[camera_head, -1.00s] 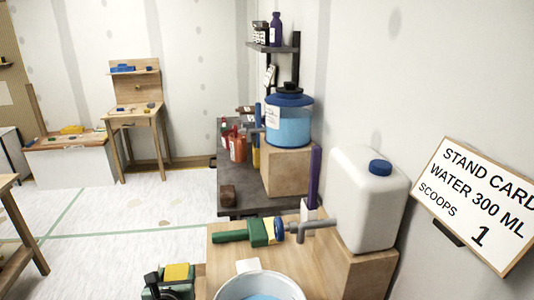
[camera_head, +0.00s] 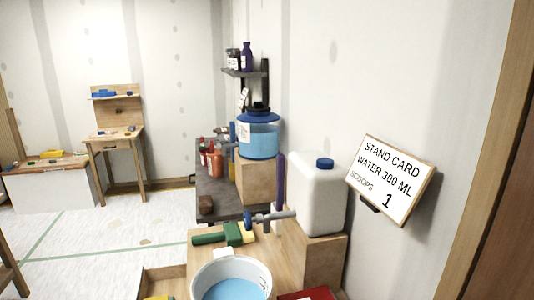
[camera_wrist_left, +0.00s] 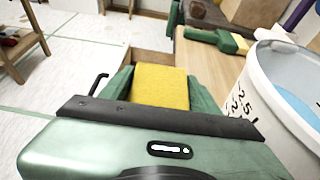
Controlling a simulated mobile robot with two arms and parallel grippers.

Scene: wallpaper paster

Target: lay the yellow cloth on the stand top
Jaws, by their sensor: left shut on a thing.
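The yellow cloth (camera_wrist_left: 161,86) is a folded, flat block between the two green fingers of my left gripper (camera_wrist_left: 160,92) in the left wrist view. The gripper is shut on it. Only a yellow sliver (camera_head: 158,297) shows at the bottom edge of the head view. The wooden stand top (camera_head: 205,259) carries a white bucket of blue water (camera_head: 232,278), which is right of the gripper in the wrist view (camera_wrist_left: 292,85). The cloth appears beside the stand, left of the bucket; its exact height is unclear. My right gripper is not in view.
A green-handled brush (camera_head: 224,236) lies on the stand behind the bucket. A white jug (camera_head: 316,195) with a tap stands at the right. A red item (camera_head: 306,294) is at the front right. A low wooden tray edge (camera_head: 160,277) is left of the stand.

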